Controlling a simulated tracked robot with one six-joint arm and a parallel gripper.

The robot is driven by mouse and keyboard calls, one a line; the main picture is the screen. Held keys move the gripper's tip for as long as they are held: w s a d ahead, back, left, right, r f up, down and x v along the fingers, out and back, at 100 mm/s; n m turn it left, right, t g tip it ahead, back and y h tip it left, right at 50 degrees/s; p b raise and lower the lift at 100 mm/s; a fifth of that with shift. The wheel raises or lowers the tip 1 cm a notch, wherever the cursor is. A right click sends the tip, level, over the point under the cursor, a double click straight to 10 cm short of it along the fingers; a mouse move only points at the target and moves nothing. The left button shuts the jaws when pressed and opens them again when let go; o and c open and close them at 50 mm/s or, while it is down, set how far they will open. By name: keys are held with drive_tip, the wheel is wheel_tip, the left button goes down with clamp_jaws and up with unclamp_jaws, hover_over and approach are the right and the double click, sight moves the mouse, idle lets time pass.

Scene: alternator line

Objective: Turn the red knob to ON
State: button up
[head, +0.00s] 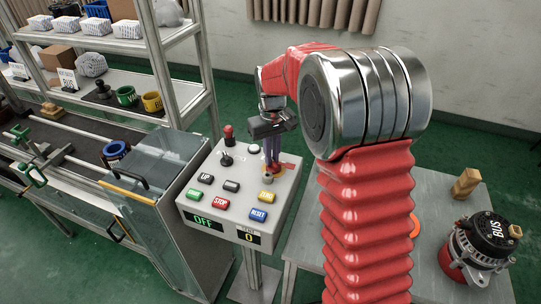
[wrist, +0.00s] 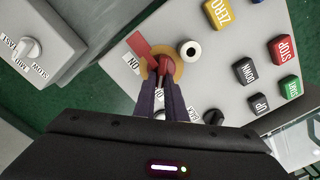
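The red knob (wrist: 164,66) sits on a round yellow plate (wrist: 176,58) on the grey control box (head: 230,172). A red bar (wrist: 138,46) shows beside it, towards the upper left in the wrist view, near the ON label (wrist: 132,64). My gripper (wrist: 161,84) has its two purple fingers on either side of the knob, close together, and looks shut on it. In the head view my gripper (head: 273,168) comes down at the box's far right and partly hides the knob. The green display (head: 203,222) reads OFF.
Several coloured push buttons (head: 220,203) and a red-topped lever (head: 228,136) share the box top. A glass-sided conveyor (head: 140,205) stands left. An alternator (head: 478,248) is on the table at right. Another grey box with a speed dial (wrist: 30,47) shows in the wrist view.

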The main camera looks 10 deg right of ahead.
clamp_jaws()
drive_tip(key=shift+a, duration=0.15)
